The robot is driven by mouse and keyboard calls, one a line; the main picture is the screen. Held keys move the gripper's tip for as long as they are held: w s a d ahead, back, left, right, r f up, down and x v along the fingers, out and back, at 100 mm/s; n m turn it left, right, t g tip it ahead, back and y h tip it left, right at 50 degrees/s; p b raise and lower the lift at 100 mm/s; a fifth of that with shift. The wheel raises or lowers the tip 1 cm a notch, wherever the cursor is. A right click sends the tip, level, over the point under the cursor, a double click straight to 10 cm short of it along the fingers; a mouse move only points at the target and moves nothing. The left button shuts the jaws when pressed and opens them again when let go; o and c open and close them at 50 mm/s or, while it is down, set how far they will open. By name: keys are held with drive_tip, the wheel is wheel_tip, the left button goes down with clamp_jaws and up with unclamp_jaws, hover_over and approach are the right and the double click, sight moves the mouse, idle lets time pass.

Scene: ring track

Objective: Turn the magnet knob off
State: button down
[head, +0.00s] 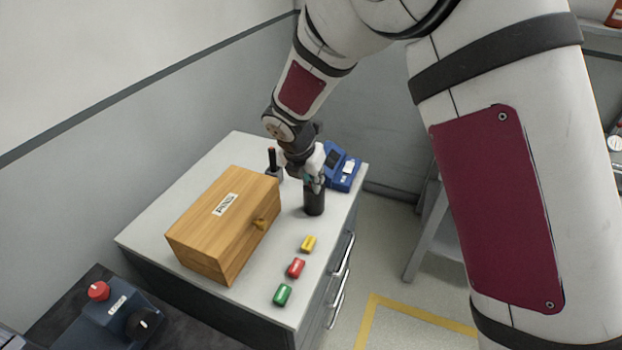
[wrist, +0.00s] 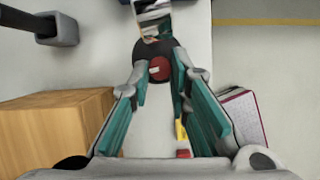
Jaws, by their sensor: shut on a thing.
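No label in view names the magnet knob. A round black knob (head: 143,323) with a pale mark sits on a blue-grey control box (head: 112,310) at the lower left of the head view. It is well apart from my gripper. My gripper (head: 314,182) points down over the cabinet top and is shut on the upper part of an upright black cylinder (head: 314,203). In the wrist view the cylinder (wrist: 157,47), with a reddish round centre, lies between the teal finger pads. The fingers hide part of its top.
A red button (head: 98,290) is on the control box. On the cabinet stand a wooden box (head: 205,240), a black post (head: 272,160) and a blue device (head: 345,178). Yellow (head: 308,244), red (head: 296,268) and green (head: 283,295) blocks line the right edge.

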drive_tip(key=c, duration=1.5)
unclamp_jaws()
drive_tip(key=v, duration=1.2)
